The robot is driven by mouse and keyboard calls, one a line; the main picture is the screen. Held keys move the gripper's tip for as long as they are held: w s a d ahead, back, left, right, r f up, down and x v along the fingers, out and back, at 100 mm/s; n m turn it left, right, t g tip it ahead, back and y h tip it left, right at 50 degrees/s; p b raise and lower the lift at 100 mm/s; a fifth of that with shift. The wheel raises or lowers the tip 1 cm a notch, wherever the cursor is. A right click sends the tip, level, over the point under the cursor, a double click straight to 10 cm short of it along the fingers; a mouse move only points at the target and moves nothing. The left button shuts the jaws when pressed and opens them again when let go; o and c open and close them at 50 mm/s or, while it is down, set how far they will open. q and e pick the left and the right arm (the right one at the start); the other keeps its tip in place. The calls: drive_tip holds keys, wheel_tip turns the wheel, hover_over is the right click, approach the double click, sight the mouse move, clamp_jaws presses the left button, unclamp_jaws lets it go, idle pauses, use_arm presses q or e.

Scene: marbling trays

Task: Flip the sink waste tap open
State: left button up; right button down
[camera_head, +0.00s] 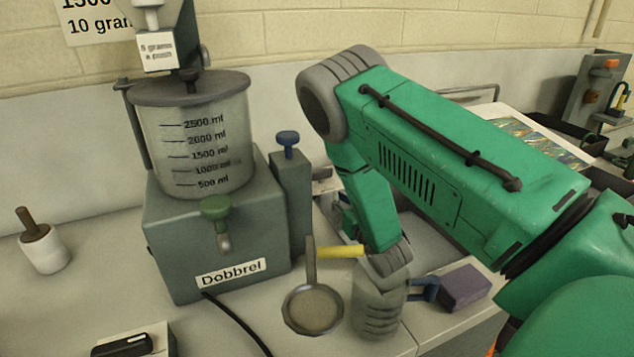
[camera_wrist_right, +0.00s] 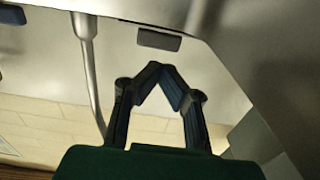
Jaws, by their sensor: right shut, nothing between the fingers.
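My right gripper (camera_wrist_right: 155,70) is shut and empty in the right wrist view, its dark fingertips meeting in a point. In the head view it is mostly hidden; small dark blue parts show behind my green right forearm, above the sink basin (camera_head: 430,236). The wrist view shows a curved metal pipe (camera_wrist_right: 87,65) left of the fingers and a small dark grey bar (camera_wrist_right: 160,40) just beyond the tips. The fingers look apart from both. I cannot tell which part is the waste tap, or whether it is open. My left gripper is in neither view.
A grey dispenser (camera_head: 210,262) with a clear measuring vessel (camera_head: 197,150) stands left of the sink. A strainer (camera_head: 313,308), a ribbed grey jug (camera_head: 376,302) and a purple block (camera_head: 463,287) sit at the front. A white pot (camera_head: 43,250) stands far left.

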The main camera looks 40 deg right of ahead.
sight(315, 176)
drive_tip(key=x, duration=0.8)
drive_tip(key=shift+w+a, duration=0.15)
drive_tip(key=shift+w, duration=0.6)
drive_tip(key=shift+w+a+r, duration=0.15)
drive_tip(key=shift+w+a, duration=0.05)
drive_tip(key=shift+a, duration=0.05)
drive_tip(key=shift+w+a+r, duration=0.1)
drive_tip(key=shift+a+r, duration=0.1)
drive_tip(key=shift+a, duration=0.15)
drive_tip(key=shift+a+r, duration=0.2)
drive_tip(key=shift+a, duration=0.25)
drive_tip(key=shift+w+d+f+b, duration=0.4)
drive_tip(key=shift+w+d+b, duration=0.05)
drive_tip(key=shift+w+d, duration=0.1)
drive_tip(key=shift+a, duration=0.2)
drive_tip(key=shift+a+r, duration=0.1)
drive_tip(key=shift+a, duration=0.1)
drive_tip(key=shift+s+a, duration=0.2)
drive_tip(key=shift+s, duration=0.1)
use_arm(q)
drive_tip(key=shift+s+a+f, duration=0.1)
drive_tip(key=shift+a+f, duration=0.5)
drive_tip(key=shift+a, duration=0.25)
use_arm(e)
drive_tip(key=v, duration=1.1)
drive_tip(key=shift+d, duration=0.2)
